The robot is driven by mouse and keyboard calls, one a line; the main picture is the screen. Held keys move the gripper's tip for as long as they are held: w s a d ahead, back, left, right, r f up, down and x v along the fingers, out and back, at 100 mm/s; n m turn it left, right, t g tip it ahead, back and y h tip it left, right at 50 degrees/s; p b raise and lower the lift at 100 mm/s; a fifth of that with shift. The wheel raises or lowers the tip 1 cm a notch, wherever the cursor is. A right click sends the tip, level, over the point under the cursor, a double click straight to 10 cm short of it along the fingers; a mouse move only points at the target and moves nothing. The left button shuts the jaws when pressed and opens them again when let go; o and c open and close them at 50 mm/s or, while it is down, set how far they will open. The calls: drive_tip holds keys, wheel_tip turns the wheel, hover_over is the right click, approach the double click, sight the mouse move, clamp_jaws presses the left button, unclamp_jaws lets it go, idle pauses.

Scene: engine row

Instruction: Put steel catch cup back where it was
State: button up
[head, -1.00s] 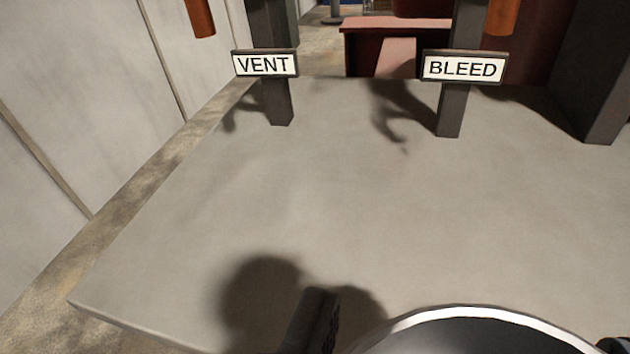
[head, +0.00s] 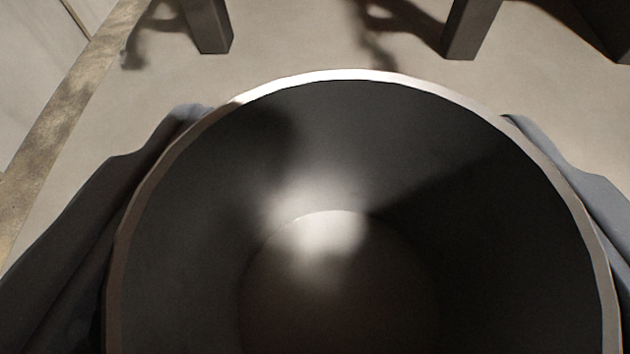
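The steel catch cup (head: 350,76) fills the lower middle of the head view. I look down into its dark, empty inside, with a bright patch near the bottom. My gripper (head: 355,115) has one finger along the left side of the cup and one along the right, both against its outer wall just under the rim. It looks shut on the cup. The cup's underside is hidden, so I cannot tell whether it touches the bench top.
The pale bench top (head: 305,40) shows beyond the cup. A dark post (head: 208,25) stands at the back left and another post (head: 470,28) at the back right. The bench's left edge (head: 75,95) runs along the left. Between the posts the surface is bare.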

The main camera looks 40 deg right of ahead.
sight(343, 200)
drive_tip(key=shift+f+b, duration=0.3)
drive_tip(key=shift+f, duration=1.35)
drive_tip(key=shift+f, duration=0.15)
drive_tip(key=o, duration=1)
drive_tip(key=p+v, duration=0.1)
drive_tip(key=v, duration=1.1)
drive_tip(key=shift+s, duration=0.15)
